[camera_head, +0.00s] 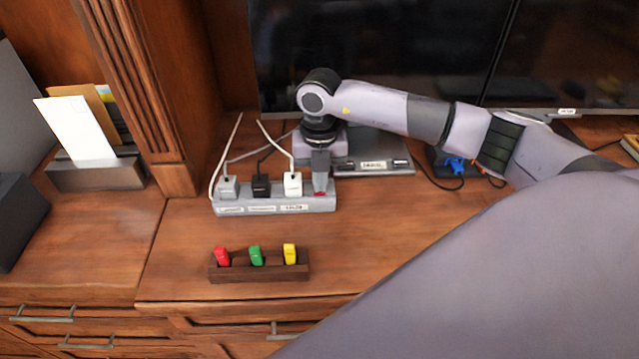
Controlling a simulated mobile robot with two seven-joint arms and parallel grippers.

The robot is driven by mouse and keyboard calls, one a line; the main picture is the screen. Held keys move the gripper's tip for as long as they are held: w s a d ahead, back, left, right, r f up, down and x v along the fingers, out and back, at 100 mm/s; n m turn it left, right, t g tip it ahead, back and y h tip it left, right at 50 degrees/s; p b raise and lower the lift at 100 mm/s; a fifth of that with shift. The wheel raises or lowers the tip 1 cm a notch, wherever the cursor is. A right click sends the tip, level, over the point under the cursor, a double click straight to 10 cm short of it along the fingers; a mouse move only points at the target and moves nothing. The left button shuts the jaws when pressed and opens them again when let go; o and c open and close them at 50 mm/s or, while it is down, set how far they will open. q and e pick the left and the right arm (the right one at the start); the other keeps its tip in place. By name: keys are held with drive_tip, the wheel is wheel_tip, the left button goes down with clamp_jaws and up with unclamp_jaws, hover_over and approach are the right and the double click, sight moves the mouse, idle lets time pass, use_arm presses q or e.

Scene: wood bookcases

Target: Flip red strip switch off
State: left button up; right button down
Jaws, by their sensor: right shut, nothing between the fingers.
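A grey power strip (250,206) lies on the wood desktop below the dark screen. Three plugs sit in it: a grey one (228,187), a black one (261,186) and a white one (293,184). The red switch (320,194) is at the strip's right end and shows only in part. My right gripper (320,188) points down over that end, shut and empty, with its fingertips at the red switch. The fingers hide part of the switch, so I cannot tell its position or whether they touch it. My left gripper is not in view.
A dark wooden holder (260,272) with red, green and yellow pieces stands in front of the strip. A flat grey device (372,160) lies behind my gripper. Cables rise behind the plugs. A letter holder (95,175) stands at left. Desktop between strip and holder is clear.

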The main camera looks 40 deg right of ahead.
drive_tip(key=shift+r+p, duration=2.2)
drive_tip(key=shift+r, duration=1.1)
drive_tip(key=shift+s+f, duration=0.1)
